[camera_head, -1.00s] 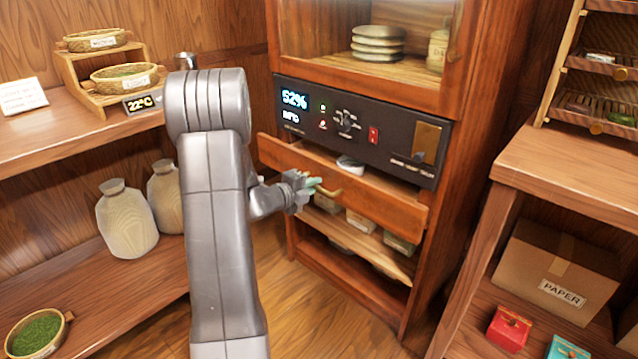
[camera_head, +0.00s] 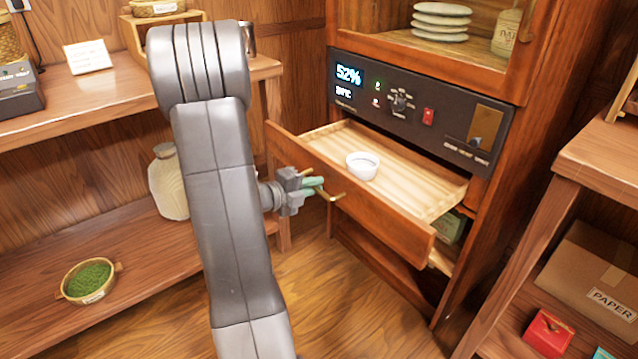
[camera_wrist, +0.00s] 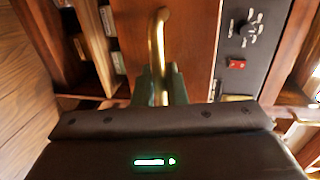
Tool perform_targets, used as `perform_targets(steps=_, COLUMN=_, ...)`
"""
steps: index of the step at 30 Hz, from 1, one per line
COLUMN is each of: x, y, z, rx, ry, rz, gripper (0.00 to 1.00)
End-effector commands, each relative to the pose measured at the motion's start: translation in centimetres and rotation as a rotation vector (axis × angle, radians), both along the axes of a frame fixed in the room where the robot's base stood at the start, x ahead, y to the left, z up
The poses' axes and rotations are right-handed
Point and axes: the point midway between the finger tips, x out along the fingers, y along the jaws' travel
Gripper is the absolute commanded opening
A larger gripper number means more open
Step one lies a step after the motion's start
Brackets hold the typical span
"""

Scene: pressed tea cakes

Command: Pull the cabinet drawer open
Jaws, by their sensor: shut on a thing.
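The cabinet drawer (camera_head: 385,222) stands well out from the cabinet below the dark control panel. Its wooden tray floor shows, with a small white bowl (camera_head: 362,165) inside. A curved brass handle (camera_head: 331,197) is on the drawer front. My gripper (camera_head: 318,188) is at the handle with its greenish fingers. In the wrist view the brass handle (camera_wrist: 158,40) runs down between the fingers of my gripper (camera_wrist: 160,88), which are shut on it. The fingertips' exact contact is partly hidden.
The control panel (camera_head: 410,108) with a 52% display is above the drawer. A shelf with a basket of green tea (camera_head: 88,280) is at left. A side shelf at right holds a PAPER box (camera_head: 597,280) and a red box (camera_head: 547,330). Wood floor lies in front.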

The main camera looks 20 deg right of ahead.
Motion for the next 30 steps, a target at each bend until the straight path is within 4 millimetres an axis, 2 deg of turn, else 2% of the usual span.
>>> perform_targets(steps=9, x=0.0, y=0.1, z=0.0, rx=0.001, ry=-0.001, rz=0.001, gripper=0.00)
perform_targets(steps=10, x=0.0, y=0.1, z=0.0, rx=0.001, ry=-0.001, rz=0.001, gripper=0.17)
perform_targets(steps=12, x=0.0, y=0.1, z=0.0, rx=0.001, ry=0.000, rz=0.001, gripper=0.28)
perform_targets(steps=23, x=-0.1, y=0.5, z=0.2, rx=0.000, ry=-0.001, rz=0.003, gripper=0.28)
perform_targets(steps=26, x=-0.5, y=1.6, z=0.5, rx=0.000, ry=-0.001, rz=0.004, gripper=0.28)
perform_targets(steps=30, x=-1.5, y=4.1, z=1.2, rx=0.000, ry=0.000, rz=0.006, gripper=0.28)
